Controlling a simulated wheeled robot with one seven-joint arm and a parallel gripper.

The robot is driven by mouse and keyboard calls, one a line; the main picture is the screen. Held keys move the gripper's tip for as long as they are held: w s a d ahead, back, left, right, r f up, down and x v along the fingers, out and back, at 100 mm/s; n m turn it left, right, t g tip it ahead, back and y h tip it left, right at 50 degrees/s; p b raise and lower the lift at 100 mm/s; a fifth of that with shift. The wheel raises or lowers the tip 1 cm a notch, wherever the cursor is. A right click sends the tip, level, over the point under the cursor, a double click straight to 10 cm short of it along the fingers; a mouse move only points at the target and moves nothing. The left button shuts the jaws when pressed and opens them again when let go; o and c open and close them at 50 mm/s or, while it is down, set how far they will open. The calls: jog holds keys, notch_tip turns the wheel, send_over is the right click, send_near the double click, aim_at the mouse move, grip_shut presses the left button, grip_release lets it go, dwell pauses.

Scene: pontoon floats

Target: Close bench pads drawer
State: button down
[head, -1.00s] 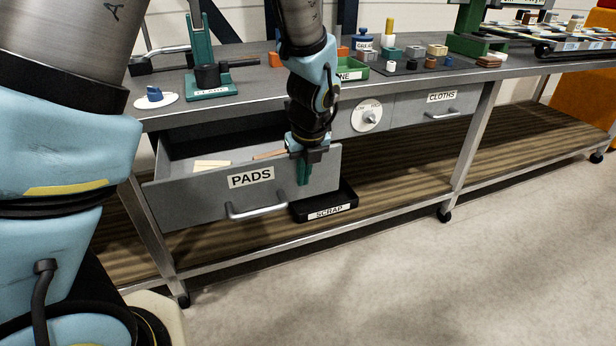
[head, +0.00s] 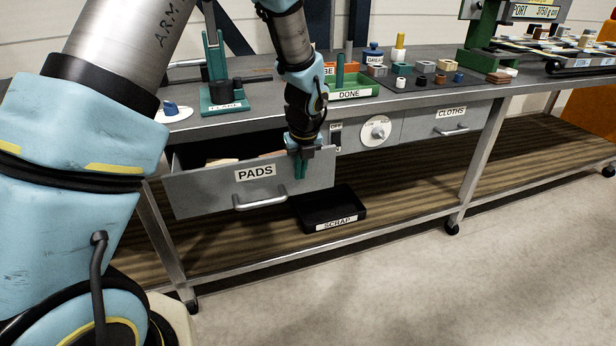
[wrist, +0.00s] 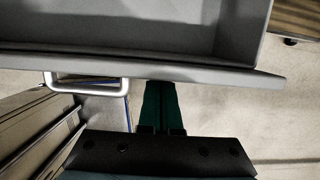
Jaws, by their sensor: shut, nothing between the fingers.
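The PADS drawer (head: 215,190) is a grey drawer under the left part of the bench, with a white label and a metal bar handle (head: 260,200). It stands partly open, with pale pieces showing inside. My gripper (head: 302,170) points down at the outer face of the drawer, near its right end. Its green fingers are shut and empty. In the wrist view the fingers (wrist: 161,105) lie at the drawer front's edge (wrist: 200,72), to the right of the handle (wrist: 86,84). They look to be touching the front or very close to it.
A black SCRAP tray (head: 332,210) sits on the slatted lower shelf below the drawer's right end. The shut CLOTHS drawer (head: 447,120) and a dial (head: 376,130) are to the right. A green DONE tray (head: 352,88) and several small blocks stand on the bench top.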

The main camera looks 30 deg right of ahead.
jog(key=w+p, duration=0.1)
jog(key=w, duration=0.2)
jog(key=w+d+p, duration=0.1)
jog(key=w, duration=0.3)
jog(key=w+p, duration=0.1)
jog(key=w, duration=0.2)
jog(key=shift+w+d, duration=0.15)
jog(key=shift+w, duration=0.15)
